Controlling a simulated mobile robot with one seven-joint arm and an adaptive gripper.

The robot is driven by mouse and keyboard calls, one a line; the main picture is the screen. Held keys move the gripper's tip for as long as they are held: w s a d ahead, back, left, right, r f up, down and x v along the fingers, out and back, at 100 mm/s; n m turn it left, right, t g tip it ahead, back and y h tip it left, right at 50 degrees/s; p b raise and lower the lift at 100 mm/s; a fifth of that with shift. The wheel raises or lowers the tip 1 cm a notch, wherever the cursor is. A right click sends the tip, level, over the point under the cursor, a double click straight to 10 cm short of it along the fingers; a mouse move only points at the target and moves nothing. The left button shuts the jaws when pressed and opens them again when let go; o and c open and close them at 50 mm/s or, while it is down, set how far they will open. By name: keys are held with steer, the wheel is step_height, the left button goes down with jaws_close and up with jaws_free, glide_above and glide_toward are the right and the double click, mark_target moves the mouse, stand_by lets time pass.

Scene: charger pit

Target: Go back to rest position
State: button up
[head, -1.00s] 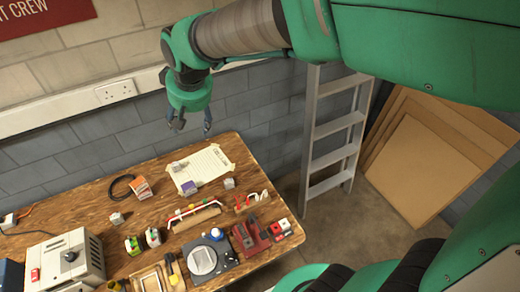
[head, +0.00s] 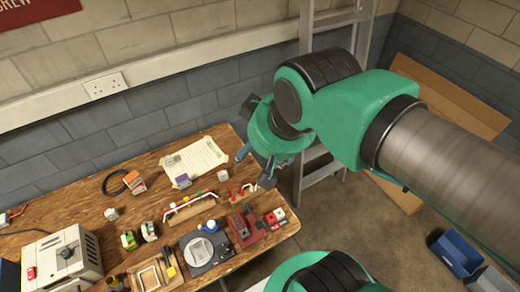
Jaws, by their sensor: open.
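My gripper (head: 255,168) is open and empty in the head view. It hangs above the right end of the wooden workbench (head: 70,190), its fingers pointing down. My green arm reaches in from the right side of the picture. No object is between the fingers.
The bench holds a grey power box (head: 62,262), a paper sheet (head: 195,160), a red vice-like tool (head: 246,228) and several small items. A ladder (head: 322,175) leans behind my arm. Boards stand at the right wall. A blue bin (head: 458,253) is on the floor.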

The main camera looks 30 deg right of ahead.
steer(key=shift+s, duration=0.15)
steer(key=shift+f, duration=0.1)
steer(key=shift+f+b, duration=1.4)
steer(key=shift+b, duration=0.05)
steer(key=shift+f, duration=0.1)
